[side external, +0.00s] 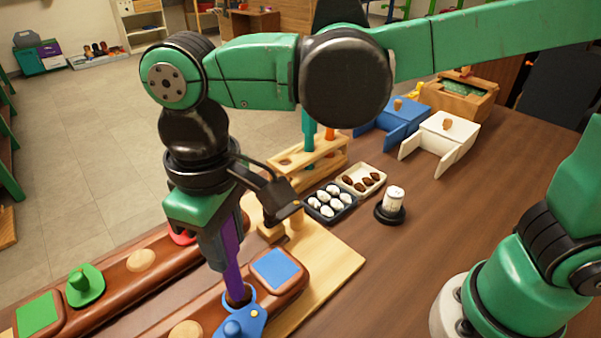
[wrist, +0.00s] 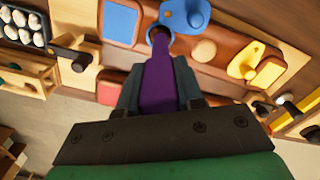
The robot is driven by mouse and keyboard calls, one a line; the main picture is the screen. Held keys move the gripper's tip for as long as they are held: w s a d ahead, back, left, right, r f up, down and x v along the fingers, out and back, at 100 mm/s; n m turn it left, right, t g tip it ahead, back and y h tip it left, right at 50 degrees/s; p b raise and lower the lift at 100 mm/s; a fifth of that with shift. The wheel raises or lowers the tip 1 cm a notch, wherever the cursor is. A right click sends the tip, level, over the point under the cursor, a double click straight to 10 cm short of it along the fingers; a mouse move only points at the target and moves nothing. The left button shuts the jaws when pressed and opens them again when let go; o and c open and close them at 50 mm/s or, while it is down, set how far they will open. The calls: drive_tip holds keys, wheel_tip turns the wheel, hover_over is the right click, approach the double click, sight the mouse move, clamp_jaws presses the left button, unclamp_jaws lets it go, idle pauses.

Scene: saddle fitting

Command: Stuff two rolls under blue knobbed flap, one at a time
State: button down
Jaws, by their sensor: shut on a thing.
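The blue knobbed flap (side external: 240,327) lies on the near brown leather piece, partly cut off at the bottom edge; it also shows in the wrist view (wrist: 186,14). It has a ring-like end. My gripper (side external: 218,250) points down above it, shut on a long purple bar (side external: 232,262). The purple bar (wrist: 158,88) reaches down to the ring, where something dark brown (wrist: 158,42) shows inside. I cannot tell whether that brown part is the bar's tip or a separate roll. Brown roll-like pieces (side external: 368,183) lie in a pale tray (side external: 347,180).
A black tray (side external: 331,208) of white pieces and a white cylinder on a black base (side external: 391,203) stand behind. A wooden rack (side external: 290,160) holds teal and orange bars. Blue (side external: 378,128) and white (side external: 436,135) boxes stand farther back.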

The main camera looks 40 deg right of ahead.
drive_tip(key=shift+f, duration=1)
idle(0.7)
drive_tip(key=shift+r, duration=4)
